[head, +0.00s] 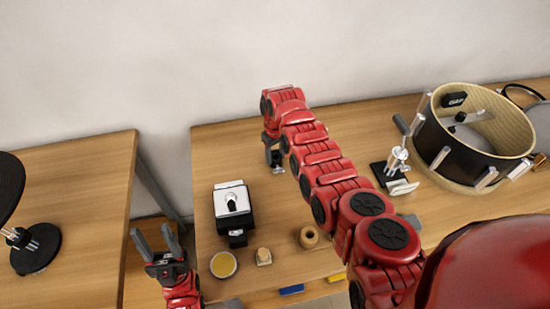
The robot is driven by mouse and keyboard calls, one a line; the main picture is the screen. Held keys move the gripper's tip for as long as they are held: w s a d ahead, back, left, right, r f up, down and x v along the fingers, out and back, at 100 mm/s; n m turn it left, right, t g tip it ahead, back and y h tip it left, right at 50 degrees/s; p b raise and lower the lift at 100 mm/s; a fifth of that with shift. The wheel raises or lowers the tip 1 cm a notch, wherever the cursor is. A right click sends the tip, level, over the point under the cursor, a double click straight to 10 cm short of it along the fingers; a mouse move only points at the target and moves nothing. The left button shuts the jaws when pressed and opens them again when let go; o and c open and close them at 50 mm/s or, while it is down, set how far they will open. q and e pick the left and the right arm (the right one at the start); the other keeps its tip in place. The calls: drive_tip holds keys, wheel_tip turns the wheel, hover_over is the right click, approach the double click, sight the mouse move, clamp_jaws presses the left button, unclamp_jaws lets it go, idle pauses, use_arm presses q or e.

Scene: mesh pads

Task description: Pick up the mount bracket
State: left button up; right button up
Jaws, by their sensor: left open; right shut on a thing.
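My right gripper (274,158) hangs down at the far end of my red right arm, near the back of the wooden table. It is shut on a small dark thing, which I take to be the mount bracket (277,159). Most of the bracket is hidden by the fingers and wrist, and I cannot tell whether it touches the table. My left gripper (156,238) is open and empty at the lower left, its fingers pointing up in the picture, left of the table's edge.
A black and white device (233,207) stands front left of the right gripper. A yellow-topped round tin (223,265), a small wooden block (264,256) and a wooden ring (309,237) lie near the front edge. A metal clamp stand (395,175) and a drum (460,148) stand right.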

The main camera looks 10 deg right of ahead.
clamp_jaws()
drive_tip(key=shift+r, duration=0.1)
drive_tip(key=shift+r+p, duration=0.3)
wheel_tip(320, 180, up, 9)
drive_tip(key=p, duration=0.3)
drive_tip(key=shift+r, duration=0.1)
